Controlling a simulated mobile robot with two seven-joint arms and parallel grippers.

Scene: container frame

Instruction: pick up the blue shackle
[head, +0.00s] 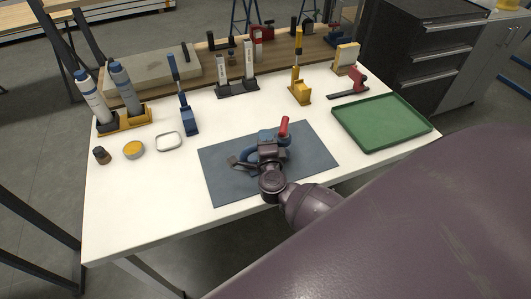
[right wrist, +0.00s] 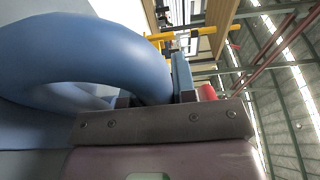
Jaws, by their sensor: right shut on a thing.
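The blue shackle (head: 265,135) is at the dark grey-blue mat (head: 225,187) in the head view, with a red pin end (head: 284,126) sticking up at its right. My right gripper (head: 268,152) is over the mat and shut on the shackle, hiding part of it. In the right wrist view the shackle's thick blue bow (right wrist: 85,55) curves large and close in front of the gripper (right wrist: 155,105). I cannot tell whether the shackle touches the mat or is held just above it. My left gripper is in neither view.
A green tray (head: 428,130) lies at the right of the white table. Blue (head: 188,120) and yellow (head: 299,94) holders, a red clamp (head: 358,80) and bottles (head: 93,100) stand behind. A round tin (head: 134,149) sits left. The front left of the table is clear.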

